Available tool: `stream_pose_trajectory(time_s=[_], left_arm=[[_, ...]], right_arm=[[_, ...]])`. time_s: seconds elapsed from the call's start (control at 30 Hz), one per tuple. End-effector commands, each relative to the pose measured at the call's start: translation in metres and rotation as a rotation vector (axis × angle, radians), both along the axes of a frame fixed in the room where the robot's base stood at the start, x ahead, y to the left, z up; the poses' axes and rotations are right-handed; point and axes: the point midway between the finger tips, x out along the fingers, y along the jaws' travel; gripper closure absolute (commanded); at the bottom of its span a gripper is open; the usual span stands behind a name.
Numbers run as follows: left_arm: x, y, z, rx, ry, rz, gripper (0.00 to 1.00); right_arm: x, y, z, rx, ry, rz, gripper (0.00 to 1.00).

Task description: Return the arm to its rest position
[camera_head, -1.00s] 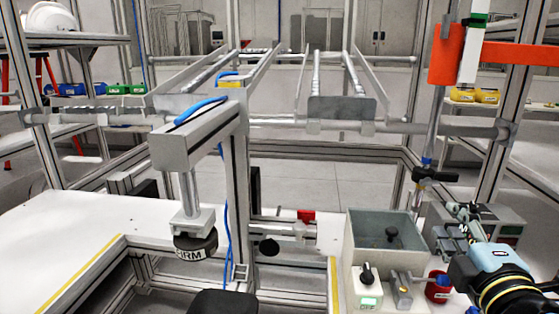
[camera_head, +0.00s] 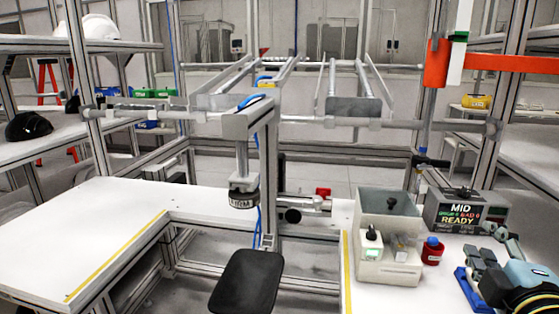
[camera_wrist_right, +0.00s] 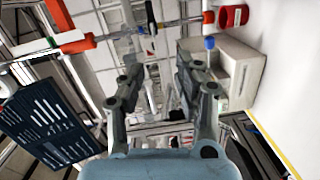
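My right gripper (camera_head: 482,264) is at the lower right of the head view, over the right worktop. In the right wrist view its two fingers (camera_wrist_right: 160,78) stand apart with nothing between them, so it is open and empty. It appears clear of the grey open-topped box (camera_head: 390,207), which stands to its left. The box also shows beyond the fingers in the wrist view (camera_wrist_right: 243,66). My left gripper is not in view. No object is held.
A display box (camera_head: 465,211) reading "MID READY" stands behind the right gripper. A red round part (camera_head: 432,252) and a blue item (camera_head: 467,290) are close by. A press post (camera_head: 242,165) stands mid-view. The left worktop (camera_head: 75,235) is bare.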

Motion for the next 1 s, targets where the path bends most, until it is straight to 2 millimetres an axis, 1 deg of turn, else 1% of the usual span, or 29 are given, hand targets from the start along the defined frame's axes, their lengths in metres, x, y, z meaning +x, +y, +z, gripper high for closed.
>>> stream_pose_trajectory(time_s=[0.13, 0.27, 0.37, 0.47, 0.57, 0.73, 0.9, 1.0], left_arm=[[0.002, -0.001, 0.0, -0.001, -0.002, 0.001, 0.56], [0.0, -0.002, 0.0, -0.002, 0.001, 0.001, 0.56], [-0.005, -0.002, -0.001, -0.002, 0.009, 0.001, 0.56], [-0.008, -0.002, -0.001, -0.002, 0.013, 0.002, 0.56], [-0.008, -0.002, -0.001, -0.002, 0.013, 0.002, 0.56], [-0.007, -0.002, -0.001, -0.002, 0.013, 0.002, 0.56], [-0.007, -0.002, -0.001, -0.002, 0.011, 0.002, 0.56], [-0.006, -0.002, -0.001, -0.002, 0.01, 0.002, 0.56]], right_arm=[[-0.014, -0.011, -0.007, 0.129, 0.026, -0.078, 0.66], [-0.032, -0.021, -0.019, 0.283, 0.07, -0.167, 0.66], [-0.051, -0.024, -0.033, 0.426, 0.122, -0.247, 0.66], [-0.072, -0.023, -0.048, 0.571, 0.185, -0.324, 0.66], [-0.095, -0.015, -0.063, 0.71, 0.262, -0.398, 0.66], [-0.137, 0.008, -0.084, 0.925, 0.42, -0.509, 0.66], [-0.181, 0.039, -0.095, 1.091, 0.597, -0.597, 0.66], [-0.206, 0.058, -0.097, 1.164, 0.701, -0.637, 0.66]])
